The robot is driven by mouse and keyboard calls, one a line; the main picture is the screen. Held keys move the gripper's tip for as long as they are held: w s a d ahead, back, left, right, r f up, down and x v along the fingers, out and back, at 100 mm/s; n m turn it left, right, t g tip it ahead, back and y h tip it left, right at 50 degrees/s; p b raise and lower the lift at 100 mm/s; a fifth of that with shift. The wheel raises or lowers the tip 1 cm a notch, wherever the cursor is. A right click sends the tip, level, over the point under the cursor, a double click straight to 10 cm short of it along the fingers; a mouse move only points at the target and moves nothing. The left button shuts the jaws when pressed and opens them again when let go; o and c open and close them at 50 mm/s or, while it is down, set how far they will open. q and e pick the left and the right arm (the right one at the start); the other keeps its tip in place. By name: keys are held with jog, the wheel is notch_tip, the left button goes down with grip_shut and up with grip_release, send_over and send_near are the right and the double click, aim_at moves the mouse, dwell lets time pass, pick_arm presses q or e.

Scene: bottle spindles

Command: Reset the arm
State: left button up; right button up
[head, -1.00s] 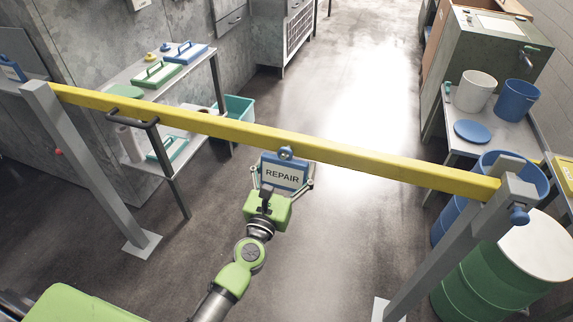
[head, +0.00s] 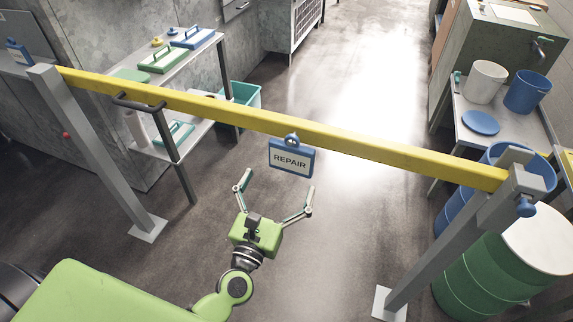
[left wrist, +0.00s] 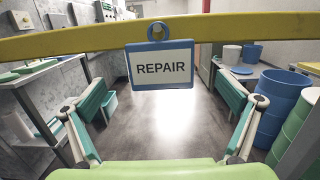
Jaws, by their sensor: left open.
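My left gripper (head: 274,196) is open and empty, below and in front of the yellow bar, with its fingers spread wide. The blue-framed REPAIR sign (head: 291,158) hangs by its blue ring from the yellow bar (head: 350,144), apart from the fingers. In the left wrist view the sign (left wrist: 161,66) hangs beyond and above the two open fingers (left wrist: 160,128), with clear space between them. My right gripper is not in view.
Grey posts (head: 95,150) and (head: 455,245) hold the bar at both ends. A shelf with trays (head: 150,85) stands at left. A green barrel (head: 495,275) and a table with buckets (head: 500,120) stand at right. The middle floor is open.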

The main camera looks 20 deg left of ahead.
pick_arm(q)
jog(key=s+f+m+g+h, duration=0.1)
jog(key=s+f+m+g, duration=0.25)
jog(key=f+m, duration=0.65)
jog(key=s+f+m+g, duration=0.3)
jog(key=s+f+m, duration=0.2)
jog(key=f, duration=1)
jog(key=s+f+m+g+h, duration=0.1)
jog(key=s+f+m+g, duration=0.25)
jog(key=f+m, duration=0.65)
jog(key=s+a+f+m+g, duration=0.2)
jog(key=s+f+m, duration=0.2)
jog(key=s+f, duration=0.3)
jog(key=s+a+f+m+g+y, duration=0.1)
jog(key=s+f+m, duration=0.4)
jog(key=s, duration=0.8)
jog(key=s+a+f+m+g+y, duration=0.1)
jog(key=s+a+f+m+g, duration=0.2)
jog(key=s+f, duration=0.5)
jog(key=shift+s+f+m+g, duration=0.4)
jog(key=shift+s+m+g, duration=0.3)
jog(key=shift+s+g, duration=0.35)
jog(key=shift+w, duration=0.1)
